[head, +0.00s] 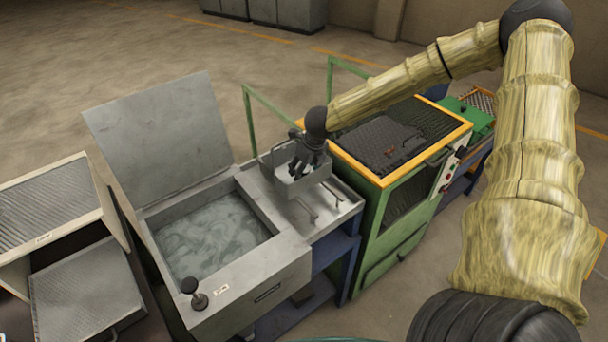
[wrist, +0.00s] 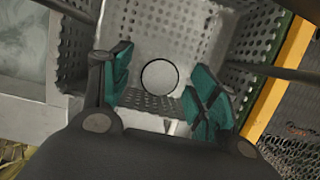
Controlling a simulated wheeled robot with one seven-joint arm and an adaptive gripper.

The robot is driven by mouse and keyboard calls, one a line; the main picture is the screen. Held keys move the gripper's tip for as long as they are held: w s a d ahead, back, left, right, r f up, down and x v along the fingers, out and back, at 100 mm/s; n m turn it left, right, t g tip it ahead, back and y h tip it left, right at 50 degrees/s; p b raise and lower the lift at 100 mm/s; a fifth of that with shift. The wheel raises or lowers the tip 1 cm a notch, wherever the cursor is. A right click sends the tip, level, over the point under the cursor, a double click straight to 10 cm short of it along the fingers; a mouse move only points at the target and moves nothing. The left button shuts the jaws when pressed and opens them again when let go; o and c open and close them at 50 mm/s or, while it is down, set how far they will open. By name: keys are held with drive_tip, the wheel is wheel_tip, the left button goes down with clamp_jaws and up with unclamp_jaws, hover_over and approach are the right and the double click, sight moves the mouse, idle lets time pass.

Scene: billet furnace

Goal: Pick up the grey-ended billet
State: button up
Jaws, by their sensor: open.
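The grey-ended billet (wrist: 160,77) shows in the wrist view as a round, pale grey end with a dark rim, seen end-on inside a perforated metal basket (wrist: 188,35). My gripper (wrist: 162,92) is open, with one teal-padded finger on each side of the round end and gaps between. In the head view my gripper (head: 308,163) points down into the basket (head: 307,187) on the steel bench. The billet is hidden there by the fingers and the basket wall. I cannot tell how deep the fingers are relative to the billet's end.
The basket walls stand close around my fingers. To the left is a tank (head: 212,238) of cloudy liquid with its lid (head: 160,135) raised. To the right is a green cabinet with an orange-edged top (head: 440,122). Green rails (head: 265,105) rise behind the bench.

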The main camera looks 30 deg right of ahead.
clamp_jaws()
idle(0.4)
